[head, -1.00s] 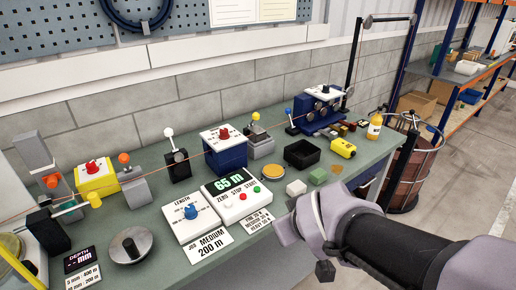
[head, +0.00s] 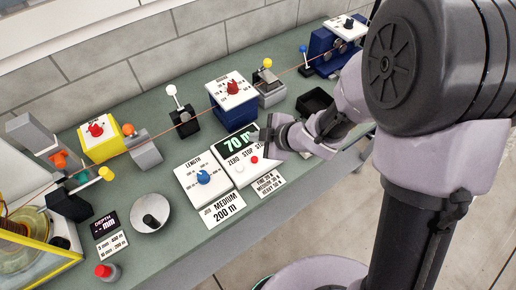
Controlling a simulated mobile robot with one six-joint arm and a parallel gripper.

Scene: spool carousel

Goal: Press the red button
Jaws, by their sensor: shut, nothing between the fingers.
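A small red button (head: 254,159) sits on the white control panel (head: 240,178), under the STOP label. A white button (head: 238,169) is to its left under ZERO. The panel's display (head: 238,143) reads 70 m. My gripper (head: 267,141) is shut and empty, at the panel's right side, just right of and behind the red button in the picture. I cannot tell whether it touches the panel. The green button is hidden behind it. Another red-topped knob or button (head: 103,271) stands on a grey base at the bench's front left.
The LENGTH panel (head: 203,180) with a blue knob is left of the control panel. A blue box with a red knob (head: 232,92) stands behind. A wire runs along the bench (head: 175,235). A black bin (head: 314,103) is right of my gripper.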

